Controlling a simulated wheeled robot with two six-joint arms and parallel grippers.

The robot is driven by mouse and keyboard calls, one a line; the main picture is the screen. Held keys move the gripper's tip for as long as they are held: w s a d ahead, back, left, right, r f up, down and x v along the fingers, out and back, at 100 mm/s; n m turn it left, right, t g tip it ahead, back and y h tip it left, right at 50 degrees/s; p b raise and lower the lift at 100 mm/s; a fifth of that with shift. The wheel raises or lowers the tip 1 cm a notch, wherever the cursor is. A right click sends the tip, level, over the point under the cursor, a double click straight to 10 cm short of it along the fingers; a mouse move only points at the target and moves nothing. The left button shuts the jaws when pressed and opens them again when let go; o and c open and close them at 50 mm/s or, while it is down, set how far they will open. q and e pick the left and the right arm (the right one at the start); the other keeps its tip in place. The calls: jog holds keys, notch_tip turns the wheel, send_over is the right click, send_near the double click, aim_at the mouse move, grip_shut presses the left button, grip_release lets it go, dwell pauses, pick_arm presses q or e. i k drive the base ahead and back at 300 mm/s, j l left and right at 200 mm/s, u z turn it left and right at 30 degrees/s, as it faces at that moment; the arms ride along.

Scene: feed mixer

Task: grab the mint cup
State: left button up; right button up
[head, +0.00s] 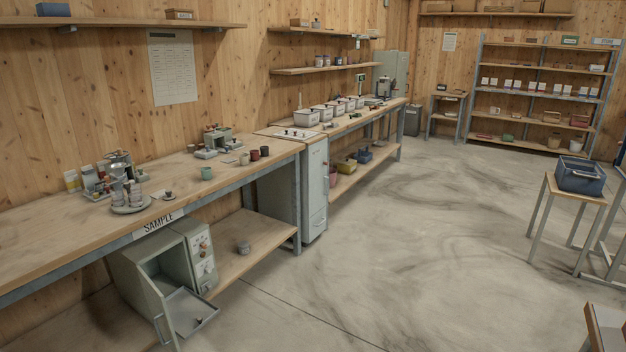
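The mint cup (207,173) is a small green cup. It stands on the long wooden workbench (60,240) along the left wall, near the bench's front edge. It looks upright, and nothing touches it that I can see. Neither of my grippers shows in the head view.
Dark and red cups (254,155) stand right of the mint cup, with a grey device (217,138) behind. A round tray (131,206) with metal items is to the left. Below, a grey box (165,275) has its door open. The concrete floor (400,230) is clear.

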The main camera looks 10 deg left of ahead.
aim_at(206, 175)
jog(key=i+u, duration=0.1)
jog(key=i, duration=1)
jog(key=i+l, duration=0.2)
jog(key=i, duration=0.85)
jog(key=j+u, duration=0.05)
